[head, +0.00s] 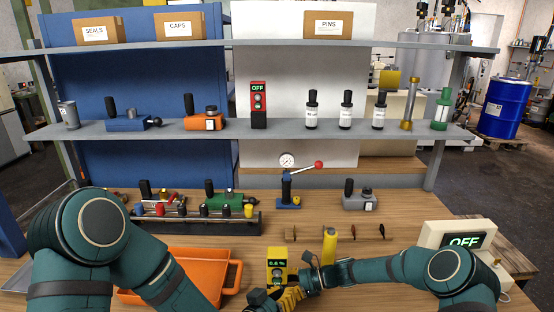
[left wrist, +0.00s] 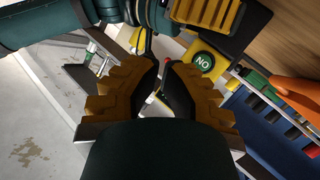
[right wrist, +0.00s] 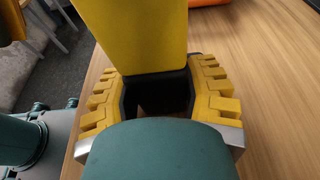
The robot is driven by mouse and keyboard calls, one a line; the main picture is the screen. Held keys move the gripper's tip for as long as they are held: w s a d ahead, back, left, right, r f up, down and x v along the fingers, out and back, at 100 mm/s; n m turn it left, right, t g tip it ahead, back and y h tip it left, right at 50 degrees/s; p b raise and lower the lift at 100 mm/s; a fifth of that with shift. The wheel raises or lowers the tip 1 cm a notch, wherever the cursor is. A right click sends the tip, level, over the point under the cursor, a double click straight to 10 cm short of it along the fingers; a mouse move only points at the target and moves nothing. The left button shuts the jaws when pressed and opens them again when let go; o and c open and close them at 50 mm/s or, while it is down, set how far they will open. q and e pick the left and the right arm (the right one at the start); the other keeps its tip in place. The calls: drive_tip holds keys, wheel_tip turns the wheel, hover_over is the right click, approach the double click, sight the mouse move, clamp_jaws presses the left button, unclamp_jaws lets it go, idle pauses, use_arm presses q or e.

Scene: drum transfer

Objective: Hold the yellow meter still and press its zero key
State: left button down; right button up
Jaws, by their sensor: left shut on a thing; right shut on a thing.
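The yellow meter (head: 277,265) stands upright at the table's front middle, with a lit green display. In the left wrist view the meter's green face (left wrist: 202,62) shows inverted, behind the right gripper's ribbed fingers. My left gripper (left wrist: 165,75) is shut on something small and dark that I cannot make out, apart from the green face. In the head view the left gripper (head: 288,297) is low before the meter. I cannot make out the zero key.
An orange tray (head: 190,262) lies left of the meter. A pale box reading OFF (head: 462,241) is at the right. A rack (head: 190,222) and a red-knobbed lever device (head: 288,190) stand behind.

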sight(283, 282)
use_arm(q)
drive_tip(key=shift+w, duration=1.45)
drive_tip(key=shift+w, duration=0.15)
idle(0.3)
drive_tip(key=shift+w, duration=0.3)
idle(0.3)
drive_tip(key=shift+s, duration=0.45)
drive_tip(key=s, duration=0.6)
idle(0.4)
